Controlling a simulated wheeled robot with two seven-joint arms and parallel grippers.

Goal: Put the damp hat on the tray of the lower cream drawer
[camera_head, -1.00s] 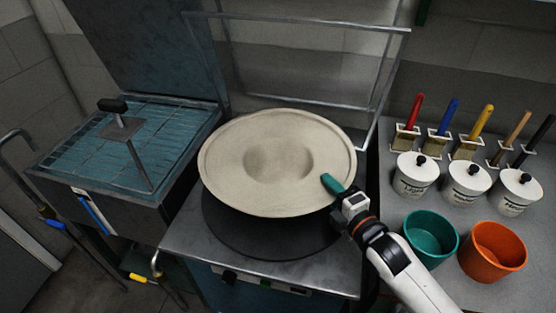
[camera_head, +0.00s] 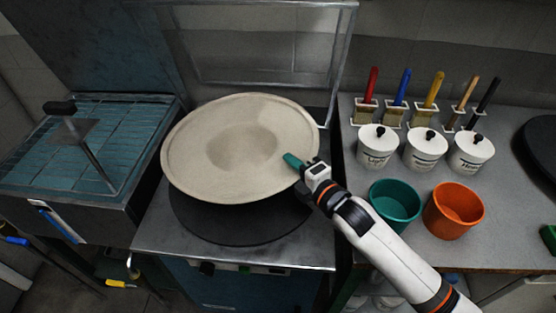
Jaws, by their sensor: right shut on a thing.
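The damp hat (camera_head: 215,150) is a wide beige felt disc with a shallow dent in its middle. It is tilted and sits above the round dark plate (camera_head: 240,226) of the press. My right gripper (camera_head: 297,163) is shut on the hat's right rim. Its green fingertip lies over the rim, and the other finger is hidden under the felt. My left gripper is out of view. I see no cream drawer and no tray of one.
A teal gridded press bed (camera_head: 85,140) with an upright handle stands left. The grey counter (camera_head: 390,255) at right holds white pots (camera_head: 425,150), brushes, a teal bucket (camera_head: 394,203) and an orange bucket (camera_head: 453,210). A clear framed guard (camera_head: 262,50) stands behind the hat.

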